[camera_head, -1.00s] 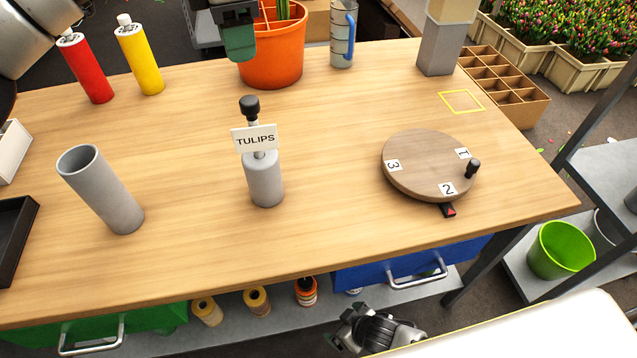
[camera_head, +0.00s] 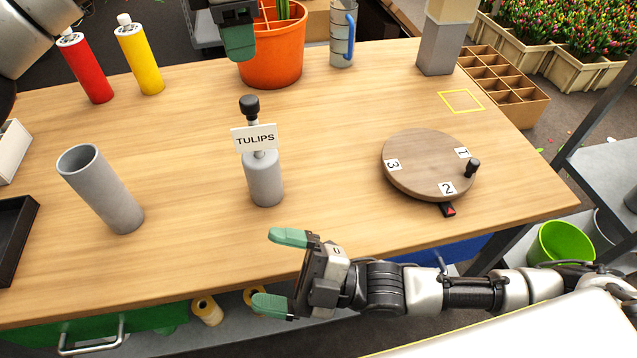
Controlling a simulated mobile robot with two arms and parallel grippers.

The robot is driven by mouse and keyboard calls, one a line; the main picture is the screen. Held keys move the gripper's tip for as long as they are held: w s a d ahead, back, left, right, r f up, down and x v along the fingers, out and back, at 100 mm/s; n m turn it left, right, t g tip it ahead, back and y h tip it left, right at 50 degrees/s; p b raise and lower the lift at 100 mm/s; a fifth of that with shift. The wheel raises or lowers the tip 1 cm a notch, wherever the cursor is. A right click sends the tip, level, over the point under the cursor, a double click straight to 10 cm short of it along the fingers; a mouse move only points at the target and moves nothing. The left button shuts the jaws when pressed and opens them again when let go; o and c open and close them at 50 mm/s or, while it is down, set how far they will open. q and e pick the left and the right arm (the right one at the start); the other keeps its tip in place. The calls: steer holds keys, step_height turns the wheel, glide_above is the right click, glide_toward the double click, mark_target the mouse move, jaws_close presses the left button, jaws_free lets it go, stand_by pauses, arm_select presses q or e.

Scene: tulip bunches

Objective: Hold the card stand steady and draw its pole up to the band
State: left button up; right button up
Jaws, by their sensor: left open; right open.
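The card stand (camera_head: 264,182) stands upright on the table, with a grey cylindrical base. Its white card (camera_head: 254,138) reads TULIPS, and a black knob (camera_head: 249,105) tops the pole above the card. Little of the pole shows, and I cannot make out a band on it. My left gripper (camera_head: 240,45) is at the top of the view, in front of the orange pot and apart from the stand; its green fingertip shows. My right gripper (camera_head: 279,271) is open and empty at the table's front edge, below and slightly right of the stand, its green fingertips pointing left.
A grey tube (camera_head: 100,190) stands left of the stand. A wooden turntable (camera_head: 425,150) with numbered labels is to the right. Red (camera_head: 88,68) and yellow (camera_head: 139,58) bottles and an orange pot (camera_head: 272,62) stand at the back. The table (camera_head: 330,150) is clear around the stand.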

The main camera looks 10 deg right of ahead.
mark_target(265, 174)
steer(key=w+d+f+n, duration=0.1)
steer(key=w+n, duration=0.2)
steer(key=n, duration=0.1)
steer(key=w+d+f+n+h, duration=0.1)
steer(key=w+d+n, duration=0.1)
steer(key=w+n, duration=0.1)
steer(key=w+d+f+n+h, duration=0.1)
steer(key=w+f+n, duration=0.1)
steer(key=n, duration=0.4)
steer(key=shift+w+d+t, duration=0.2)
steer(key=shift+w+t, duration=0.2)
steer(key=shift+w, duration=0.5)
steer(key=w+d+n+h, duration=0.1)
steer(key=w+d+n, duration=0.1)
steer(key=n, duration=0.1)
steer(key=w+d+f+n+t, duration=0.1)
steer(key=w+n, duration=0.2)
steer(key=n, duration=0.1)
steer(key=w+d+n+h, duration=0.1)
steer(key=w+d+n, duration=0.1)
steer(key=w+n, duration=0.1)
steer(key=shift+d+f+n+h, duration=0.25)
steer(key=shift+d+n+h, duration=0.05)
steer(key=shift+w+a, duration=0.15)
steer(key=shift+w, duration=0.05)
steer(key=x, duration=1)
steer(key=shift+w+a+r, duration=0.1)
steer(key=shift+w, duration=0.05)
steer(key=c, duration=1.2)
steer(key=shift+o, duration=0.2)
